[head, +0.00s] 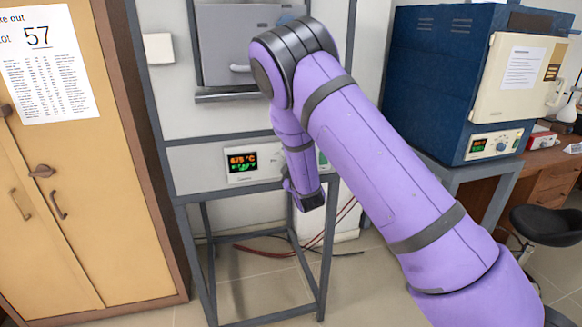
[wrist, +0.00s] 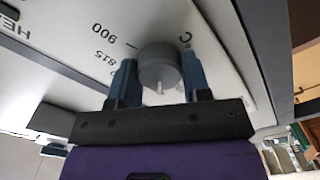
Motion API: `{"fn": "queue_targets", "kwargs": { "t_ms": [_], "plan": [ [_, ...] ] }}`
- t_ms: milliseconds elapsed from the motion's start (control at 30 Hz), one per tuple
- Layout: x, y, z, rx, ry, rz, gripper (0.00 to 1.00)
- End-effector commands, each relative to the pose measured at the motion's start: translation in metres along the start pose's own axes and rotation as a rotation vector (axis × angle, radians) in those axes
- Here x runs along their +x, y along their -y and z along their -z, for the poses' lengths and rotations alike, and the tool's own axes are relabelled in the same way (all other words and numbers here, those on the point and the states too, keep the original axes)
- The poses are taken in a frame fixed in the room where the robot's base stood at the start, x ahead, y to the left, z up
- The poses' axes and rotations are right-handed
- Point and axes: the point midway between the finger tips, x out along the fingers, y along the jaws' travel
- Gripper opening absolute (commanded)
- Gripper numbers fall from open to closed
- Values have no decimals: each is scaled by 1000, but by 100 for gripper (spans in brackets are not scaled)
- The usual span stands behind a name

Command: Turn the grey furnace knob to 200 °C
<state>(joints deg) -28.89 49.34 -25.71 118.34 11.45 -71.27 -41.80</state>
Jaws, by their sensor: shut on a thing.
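The grey furnace knob (wrist: 160,66) shows in the wrist view, round, with a pale pointer line facing the gripper. My gripper (wrist: 158,80) has its two blue-grey fingers on either side of the knob and is shut on it. The dial panel around it shows the marks 900 and 815 and a °C sign, upside down in this view. The grey furnace (head: 220,115) stands on a metal frame in the head view. Its display (head: 242,161) reads about 675 °C in orange, with a green line below. In the head view my arm hides the knob.
A blue furnace (head: 432,85) with a cream door stands to the right on its own stand. A tan cabinet (head: 75,200) with a posted paper stands at the left. A black stool (head: 547,223) is at the right. Cables lie on the floor below the frame.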

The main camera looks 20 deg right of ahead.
Motion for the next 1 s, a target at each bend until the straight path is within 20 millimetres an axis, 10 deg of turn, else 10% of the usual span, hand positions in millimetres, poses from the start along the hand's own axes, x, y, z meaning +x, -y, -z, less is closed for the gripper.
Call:
{"fn": "queue_targets", "kwargs": {
  "t_ms": [1000],
  "plan": [
    [-1,2,-1,-516,1,4,20]
  ]
}}
